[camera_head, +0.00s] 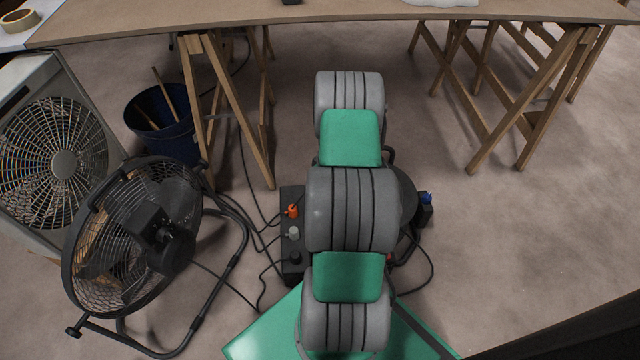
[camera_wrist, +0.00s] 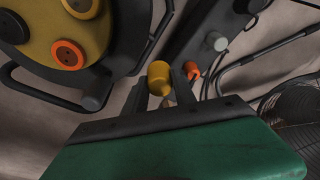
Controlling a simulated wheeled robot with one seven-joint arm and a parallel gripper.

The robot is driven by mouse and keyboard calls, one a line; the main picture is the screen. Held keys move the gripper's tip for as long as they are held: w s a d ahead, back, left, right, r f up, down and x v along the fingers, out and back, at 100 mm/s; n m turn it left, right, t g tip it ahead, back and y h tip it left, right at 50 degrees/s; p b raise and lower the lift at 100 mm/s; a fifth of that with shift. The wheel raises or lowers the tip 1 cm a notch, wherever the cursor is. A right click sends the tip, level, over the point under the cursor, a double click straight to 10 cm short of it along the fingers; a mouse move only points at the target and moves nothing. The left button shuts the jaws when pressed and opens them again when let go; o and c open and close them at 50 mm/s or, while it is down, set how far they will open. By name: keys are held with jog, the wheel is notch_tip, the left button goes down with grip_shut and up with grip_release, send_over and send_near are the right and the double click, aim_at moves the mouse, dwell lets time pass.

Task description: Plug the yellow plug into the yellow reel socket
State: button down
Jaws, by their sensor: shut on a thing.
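My gripper (camera_wrist: 160,88) is shut on the yellow plug (camera_wrist: 159,74), which sits between its two dark fingers in the wrist view. The cable reel (camera_wrist: 124,35) is at the upper left there, apart from the plug. I cannot tell which opening is the yellow socket. In the head view my arm hides my gripper, the yellow plug and most of the reel (camera_head: 404,190).
A black power strip (camera_head: 292,222) with orange (camera_head: 292,211), grey (camera_head: 293,232) and black plugs lies left of my arm. A blue plug (camera_head: 427,198) shows on the right. A floor fan (camera_head: 140,240), bucket (camera_head: 165,125) and trestle table (camera_head: 330,12) stand around. Cables cross the floor; the right floor is clear.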

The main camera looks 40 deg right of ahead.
jog(key=w+a+r, duration=0.5)
jog(key=a+r, duration=0.1)
jog(key=r, duration=0.3)
jog(key=w+a+r, duration=0.5)
jog(key=a+r, duration=0.2)
jog(key=r, duration=0.2)
jog(key=s+a+r+m, duration=0.1)
jog(key=a+r, duration=1.6)
jog(key=a, duration=0.1)
jog(key=shift+s+r+m, duration=0.25)
jog(key=shift+s+m, duration=0.05)
jog(key=shift+s, duration=0.05)
